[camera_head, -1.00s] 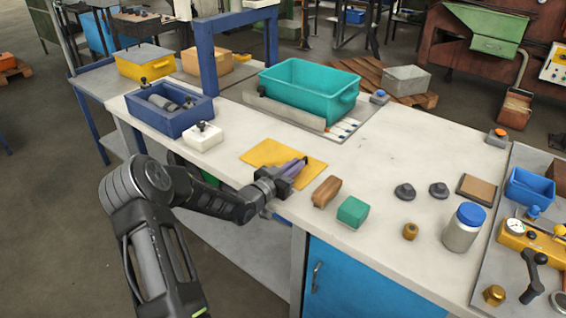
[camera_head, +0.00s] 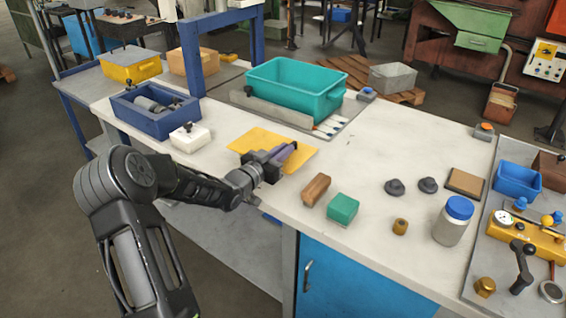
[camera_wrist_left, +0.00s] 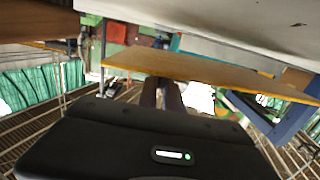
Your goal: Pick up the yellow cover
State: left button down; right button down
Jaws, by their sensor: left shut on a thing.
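The yellow cover (camera_head: 262,138) is a thin flat sheet over the near edge of the white workbench, in the middle left of the head view. My left gripper (camera_head: 282,154) is shut on the cover's near side, and its fingers hide part of the sheet. In the left wrist view the cover (camera_wrist_left: 215,72) shows edge-on at the fingertips (camera_wrist_left: 165,88), with a gap between it and the pale bench surface. The cover looks slightly raised off the bench. My right gripper is not in view.
A blue bin (camera_head: 155,118) and a white block (camera_head: 190,138) stand left of the cover. A teal crate (camera_head: 296,92) is behind it. A brown block (camera_head: 316,190) and a green block (camera_head: 342,209) lie to its right.

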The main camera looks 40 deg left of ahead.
pick_arm(q)
notch_tip(320, 180, up, 5)
dwell(0.8)
